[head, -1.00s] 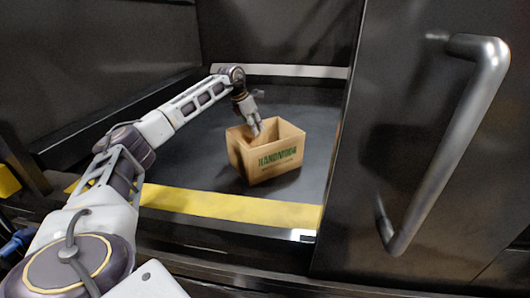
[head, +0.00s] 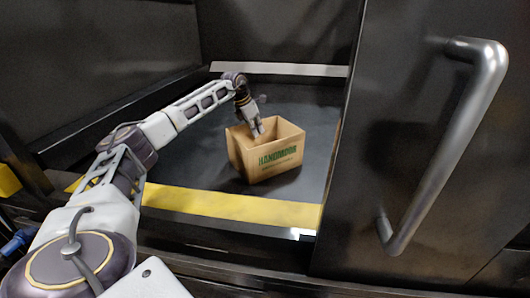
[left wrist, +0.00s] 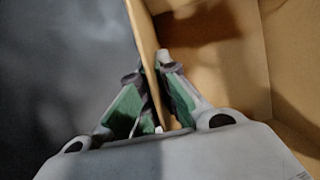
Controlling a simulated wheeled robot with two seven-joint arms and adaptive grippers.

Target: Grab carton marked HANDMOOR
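The open-topped brown carton marked HANDMOOR (head: 280,158) in green stands upright on the dark floor of the compactor bay in the head view. My left gripper (head: 258,128) reaches down at the carton's left side. In the left wrist view, the fingers of my left gripper (left wrist: 150,75) lie on both sides of the thin carton wall (left wrist: 146,38) and are closed in on it. One finger is inside the carton and one outside. The fingertips are partly hidden in the head view. My right gripper is not in view.
A yellow strip (head: 230,206) marks the bay's front edge, and a pale strip (head: 285,70) runs along the back. A dark door with a large metal handle (head: 450,145) stands at the right. Bare floor lies around the carton.

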